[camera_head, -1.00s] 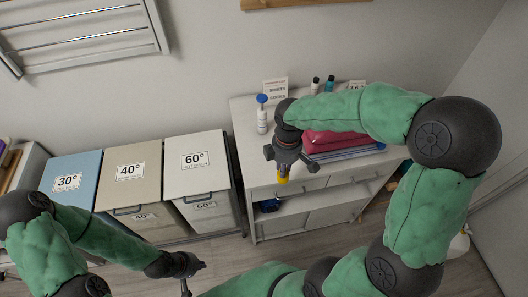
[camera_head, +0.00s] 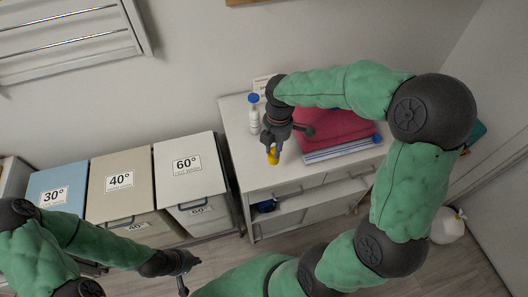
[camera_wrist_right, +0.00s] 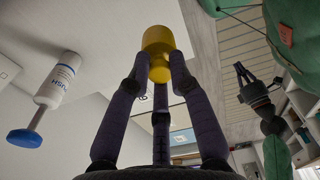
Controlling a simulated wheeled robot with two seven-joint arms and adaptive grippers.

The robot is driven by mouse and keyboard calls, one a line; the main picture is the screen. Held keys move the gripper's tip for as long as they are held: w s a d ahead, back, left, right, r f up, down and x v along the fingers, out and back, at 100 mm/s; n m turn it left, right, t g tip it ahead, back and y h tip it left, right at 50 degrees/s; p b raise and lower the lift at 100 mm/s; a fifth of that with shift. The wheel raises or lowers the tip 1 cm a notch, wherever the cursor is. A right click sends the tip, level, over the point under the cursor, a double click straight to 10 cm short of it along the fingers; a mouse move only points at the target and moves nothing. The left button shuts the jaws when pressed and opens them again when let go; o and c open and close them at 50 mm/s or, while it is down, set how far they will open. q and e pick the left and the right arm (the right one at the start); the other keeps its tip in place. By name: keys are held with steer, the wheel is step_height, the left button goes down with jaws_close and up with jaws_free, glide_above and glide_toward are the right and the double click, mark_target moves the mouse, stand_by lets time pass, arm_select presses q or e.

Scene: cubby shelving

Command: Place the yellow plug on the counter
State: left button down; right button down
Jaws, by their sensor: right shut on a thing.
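The yellow plug (camera_head: 273,157) is held in my right gripper (camera_head: 272,148), over the front left part of the white counter (camera_head: 246,171). In the right wrist view the plug (camera_wrist_right: 158,50) sits between the fingertips of the shut fingers. I cannot tell whether its lower end touches the counter top. My left gripper (camera_head: 187,270) is low in front of the hampers, away from the counter. It also shows in the right wrist view (camera_wrist_right: 255,82), with its fingers spread and nothing between them.
A white bottle with a blue cap (camera_head: 254,115) stands on the counter left of my right gripper. Folded red towels (camera_head: 335,127) lie to the right on blue and white cloths (camera_head: 345,149). Labelled hampers (camera_head: 186,166) stand left of the counter. The counter's front left is bare.

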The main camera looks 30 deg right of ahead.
steer(key=shift+w+f+b, duration=0.45)
steer(key=shift+w+f, duration=0.6)
steer(key=shift+f, duration=0.55)
steer(key=shift+w+f+b, duration=0.5)
steer(key=shift+w+f, duration=0.5)
steer(key=shift+f, duration=0.55)
steer(key=shift+w+f+b, duration=0.45)
steer(key=shift+w+f, duration=0.6)
steer(key=shift+f, duration=0.55)
steer(key=shift+f, duration=0.15)
steer(key=c, duration=1.1)
jaws_free()
steer(key=r+p, duration=0.1)
steer(key=r, duration=0.3)
steer(key=r+p, duration=0.1)
steer(key=r, duration=0.3)
steer(key=r+p, duration=0.1)
steer(key=r, duration=0.3)
steer(key=shift+d+r, duration=0.15)
steer(key=shift+d, duration=0.1)
